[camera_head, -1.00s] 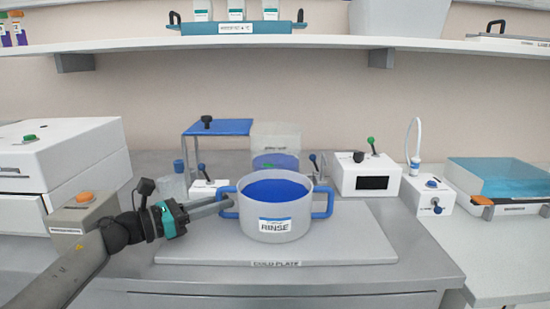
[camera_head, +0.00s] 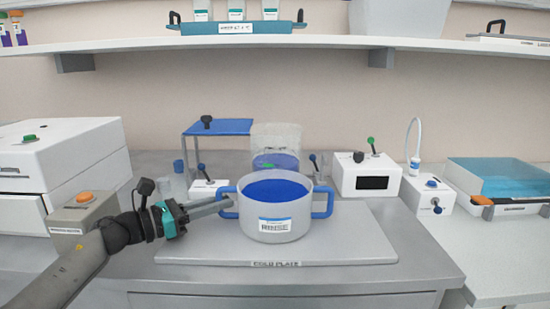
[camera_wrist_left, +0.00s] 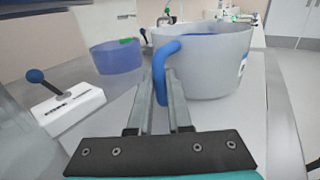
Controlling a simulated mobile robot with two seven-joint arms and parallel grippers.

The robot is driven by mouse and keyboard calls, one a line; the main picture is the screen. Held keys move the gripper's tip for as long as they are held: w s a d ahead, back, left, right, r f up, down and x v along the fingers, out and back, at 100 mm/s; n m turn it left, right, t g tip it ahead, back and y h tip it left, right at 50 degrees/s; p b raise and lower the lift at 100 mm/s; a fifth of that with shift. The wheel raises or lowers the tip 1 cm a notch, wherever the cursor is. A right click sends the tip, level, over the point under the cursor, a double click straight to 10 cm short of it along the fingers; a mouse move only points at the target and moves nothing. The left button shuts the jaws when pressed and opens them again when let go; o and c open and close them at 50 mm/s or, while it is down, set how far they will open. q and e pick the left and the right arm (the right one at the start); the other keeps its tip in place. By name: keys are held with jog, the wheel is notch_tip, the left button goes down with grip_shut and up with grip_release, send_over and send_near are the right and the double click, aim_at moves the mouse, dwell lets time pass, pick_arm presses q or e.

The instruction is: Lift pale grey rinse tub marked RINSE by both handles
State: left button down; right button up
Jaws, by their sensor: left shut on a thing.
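The pale grey rinse tub (camera_head: 265,222) stands upright on the cold plate, with blue showing inside and a RINSE label on its front. It has a blue handle on each side. My left gripper (camera_head: 226,203) comes in from the left and is shut on the left handle (camera_head: 222,193). In the left wrist view, the fingers (camera_wrist_left: 161,85) sit either side of the blue handle (camera_wrist_left: 160,65), against the tub wall (camera_wrist_left: 205,70). The right handle (camera_head: 323,202) is free, with nothing touching it. My right gripper is not in view.
The cold plate (camera_head: 350,235) lies on the grey bench. Behind the tub stand a clear container (camera_head: 277,137), a blue-topped stand (camera_head: 220,127) and a white box with a dark display (camera_head: 366,174). A shelf (camera_head: 240,43) runs above. The cold plate's right side is clear.

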pick_arm(q)
jog(key=c, duration=1.2)
grip_release()
jog(key=shift+r, duration=0.35)
jog(key=o, duration=0.4)
jog(key=shift+f, duration=0.25)
